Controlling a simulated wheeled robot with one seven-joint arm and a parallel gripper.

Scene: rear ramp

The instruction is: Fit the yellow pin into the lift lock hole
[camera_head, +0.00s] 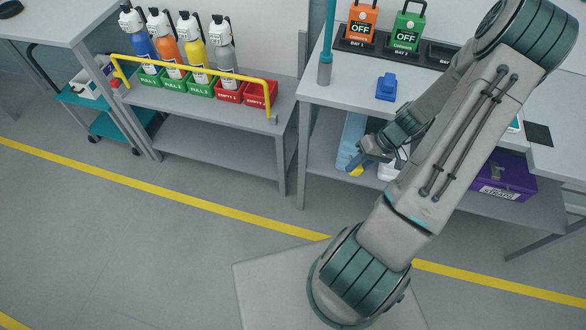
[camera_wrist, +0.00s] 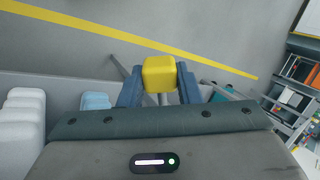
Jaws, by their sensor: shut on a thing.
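The yellow pin (camera_wrist: 159,73) is held between the two blue fingers of my gripper (camera_wrist: 160,88) in the wrist view. Its block-like yellow head faces the camera, and a thin grey shaft shows just below it. In the head view my gripper (camera_head: 362,162) is in front of the right bench's lower shelf, below the bench top. A bit of the yellow pin (camera_head: 356,170) shows at its fingertips. My arm hides part of the bench. I cannot make out the lift lock hole in either view.
The right bench (camera_head: 330,88) carries a blue block (camera_head: 387,87) and orange and green OFF tags. A purple box (camera_head: 508,178) sits on its lower shelf. The floor in front is clear.

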